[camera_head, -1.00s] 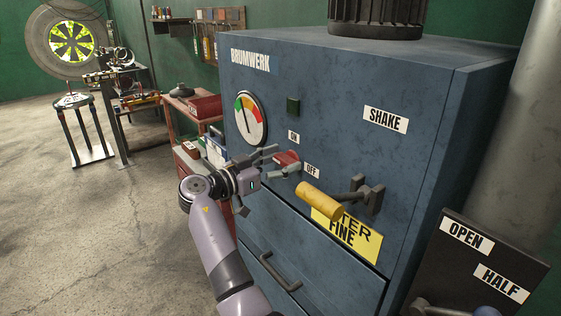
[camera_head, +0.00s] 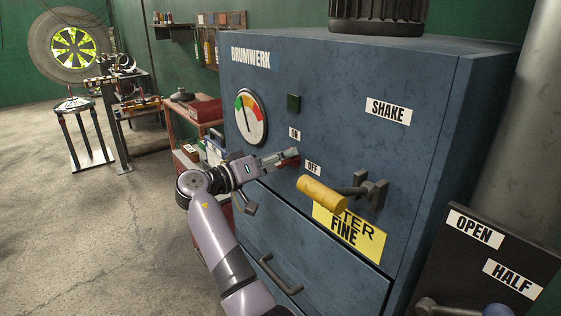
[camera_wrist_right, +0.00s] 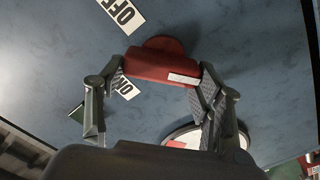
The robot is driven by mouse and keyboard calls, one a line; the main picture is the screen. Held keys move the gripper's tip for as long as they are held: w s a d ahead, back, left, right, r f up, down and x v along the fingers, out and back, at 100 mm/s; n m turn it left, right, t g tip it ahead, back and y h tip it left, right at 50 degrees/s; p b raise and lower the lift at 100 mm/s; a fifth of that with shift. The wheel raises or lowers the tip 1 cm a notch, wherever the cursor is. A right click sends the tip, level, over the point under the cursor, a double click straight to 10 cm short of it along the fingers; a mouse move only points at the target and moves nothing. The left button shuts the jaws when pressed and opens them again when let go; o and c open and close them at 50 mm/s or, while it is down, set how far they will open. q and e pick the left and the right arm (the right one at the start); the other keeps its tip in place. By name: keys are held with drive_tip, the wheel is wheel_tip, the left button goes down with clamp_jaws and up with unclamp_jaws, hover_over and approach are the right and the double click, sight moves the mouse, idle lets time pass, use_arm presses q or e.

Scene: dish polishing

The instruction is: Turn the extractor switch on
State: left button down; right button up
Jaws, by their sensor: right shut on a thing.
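The extractor's red switch (camera_head: 290,164) sits on the front of the blue cabinet, between the ON label (camera_head: 294,133) and the OFF label (camera_head: 313,168). My right gripper (camera_head: 289,157) is at the switch and partly covers it in the head view. In the right wrist view, the red switch handle (camera_wrist_right: 160,66) lies between the two fingertips of my right gripper (camera_wrist_right: 160,78), which is shut on it. A white mark shows on one end of the handle. Which label the switch points at I cannot tell. My left gripper is not in view.
A dark green square (camera_head: 294,103) and a gauge (camera_head: 250,117) are above and left of the switch. A yellow-handled lever (camera_head: 321,195) sticks out close on the right. A drawer handle (camera_head: 280,275) is below. A red cart (camera_head: 196,112) stands behind my arm.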

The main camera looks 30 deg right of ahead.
drive_tip(key=shift+w+f+n+p, duration=0.15)
drive_tip(key=shift+n+p, duration=0.85)
drive_tip(key=shift+n, duration=1.55)
drive_tip(key=shift+w+f+n+p, duration=0.1)
drive_tip(key=shift+n+p, duration=0.9)
drive_tip(key=shift+n, duration=1.55)
drive_tip(key=o, duration=1.1)
drive_tip(key=shift+f, duration=0.1)
drive_tip(key=shift+o, duration=0.2)
